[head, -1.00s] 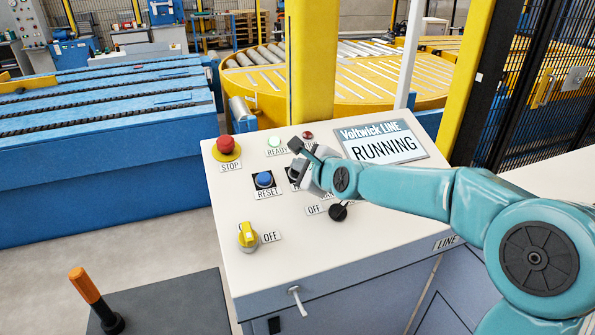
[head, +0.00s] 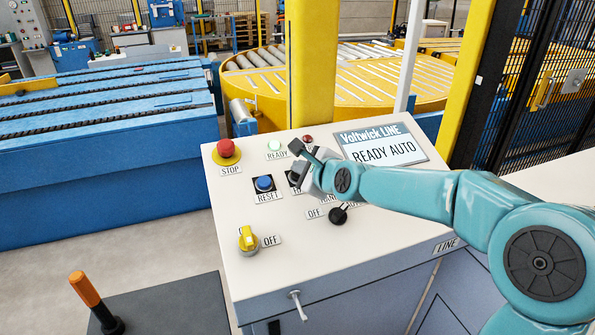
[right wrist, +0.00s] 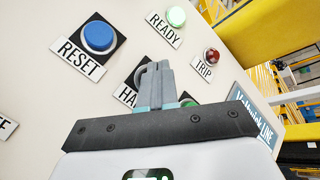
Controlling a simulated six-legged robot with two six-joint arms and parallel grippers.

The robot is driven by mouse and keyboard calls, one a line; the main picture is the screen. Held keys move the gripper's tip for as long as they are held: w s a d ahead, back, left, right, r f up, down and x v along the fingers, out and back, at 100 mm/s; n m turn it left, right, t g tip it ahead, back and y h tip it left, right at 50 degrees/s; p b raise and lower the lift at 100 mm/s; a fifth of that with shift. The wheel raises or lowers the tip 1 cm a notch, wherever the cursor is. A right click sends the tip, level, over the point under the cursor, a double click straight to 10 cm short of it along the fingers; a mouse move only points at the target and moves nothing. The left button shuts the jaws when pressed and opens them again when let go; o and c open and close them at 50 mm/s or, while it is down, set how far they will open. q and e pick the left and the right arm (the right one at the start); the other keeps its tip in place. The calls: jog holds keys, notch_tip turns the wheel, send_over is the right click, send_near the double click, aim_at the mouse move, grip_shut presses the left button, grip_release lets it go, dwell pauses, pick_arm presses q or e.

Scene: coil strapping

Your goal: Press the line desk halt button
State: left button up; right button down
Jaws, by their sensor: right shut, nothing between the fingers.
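The line desk (head: 240,205) stands in front of me with a sloped white top. The halt button's label (right wrist: 126,96) shows only its first letters in the right wrist view. The button's dark square plate (right wrist: 140,70) is partly covered by my fingers, and the button itself is mostly hidden. My right gripper (head: 302,172) is shut and empty, its fingertips (right wrist: 154,70) over that plate. I cannot tell whether they touch the button. The desk display (head: 382,152) reads READY AUTO. My left gripper is out of view.
Around my gripper are the blue reset button (head: 264,183), the lit ready lamp (head: 274,145), the red trip lamp (right wrist: 211,55), a green button (right wrist: 188,102) and a black selector (head: 338,215). The red stop button (head: 226,148) and yellow switch (head: 248,238) lie left.

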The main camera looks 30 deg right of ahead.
jog(key=shift+s+r, duration=0.2)
jog(key=shift+r, duration=0.1)
jog(key=shift+w, duration=0.1)
jog(key=shift+r+p, duration=0.3)
jog(key=r+p, duration=0.1)
jog(key=s+r+p, duration=0.2)
jog(key=r, duration=0.1)
jog(key=shift+a+p, duration=0.25)
jog(key=shift+p, duration=0.05)
dwell(0.5)
